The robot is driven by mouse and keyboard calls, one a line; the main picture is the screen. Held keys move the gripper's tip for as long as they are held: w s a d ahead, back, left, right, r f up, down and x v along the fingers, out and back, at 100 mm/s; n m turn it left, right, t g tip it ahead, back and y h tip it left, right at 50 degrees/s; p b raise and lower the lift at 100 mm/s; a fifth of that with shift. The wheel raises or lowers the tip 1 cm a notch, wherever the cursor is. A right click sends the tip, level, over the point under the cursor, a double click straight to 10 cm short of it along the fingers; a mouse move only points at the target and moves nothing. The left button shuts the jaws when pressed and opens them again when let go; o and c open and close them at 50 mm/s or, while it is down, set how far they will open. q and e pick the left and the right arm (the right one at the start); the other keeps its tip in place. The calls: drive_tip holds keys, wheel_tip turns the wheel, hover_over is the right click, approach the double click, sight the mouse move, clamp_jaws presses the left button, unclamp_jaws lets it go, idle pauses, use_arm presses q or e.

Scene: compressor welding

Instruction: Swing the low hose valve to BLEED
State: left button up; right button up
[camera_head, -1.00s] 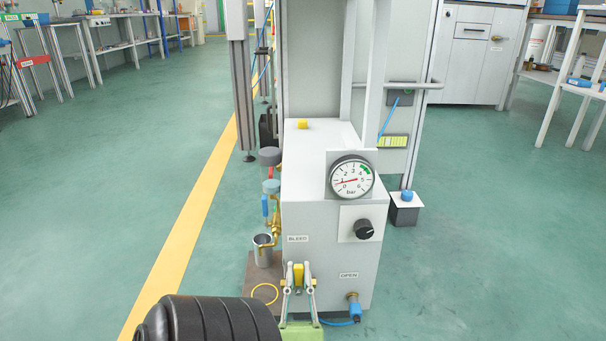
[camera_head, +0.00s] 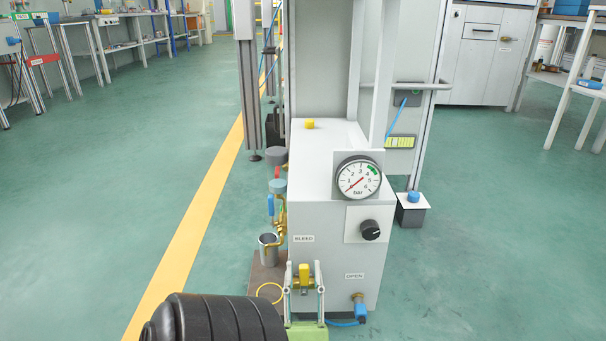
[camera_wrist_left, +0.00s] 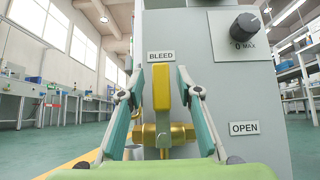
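The low hose valve has a yellow handle (camera_head: 304,273) standing upright on the front of the grey cabinet (camera_head: 335,262). In the left wrist view the handle (camera_wrist_left: 161,88) points up at the BLEED label (camera_wrist_left: 161,56), above a brass body (camera_wrist_left: 165,134). The OPEN label (camera_wrist_left: 244,128) is to the right. My left gripper (camera_head: 304,268) is open, its fingers on either side of the handle. In the left wrist view my left gripper (camera_wrist_left: 160,80) shows gaps between both fingers and the handle. The gauge (camera_head: 358,179) needle points near 0. My right gripper is not in view.
A black knob (camera_head: 371,230) sits under the gauge. A blue hose fitting (camera_head: 360,309) is at the cabinet's lower right. A metal cup (camera_head: 268,246) and brass pipework with a blue handle (camera_head: 271,205) are at the cabinet's left.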

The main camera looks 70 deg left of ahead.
use_arm(q)
drive_tip(key=shift+g, duration=0.3)
wheel_tip(320, 180, up, 10)
drive_tip(key=shift+f, duration=0.1)
idle(0.8)
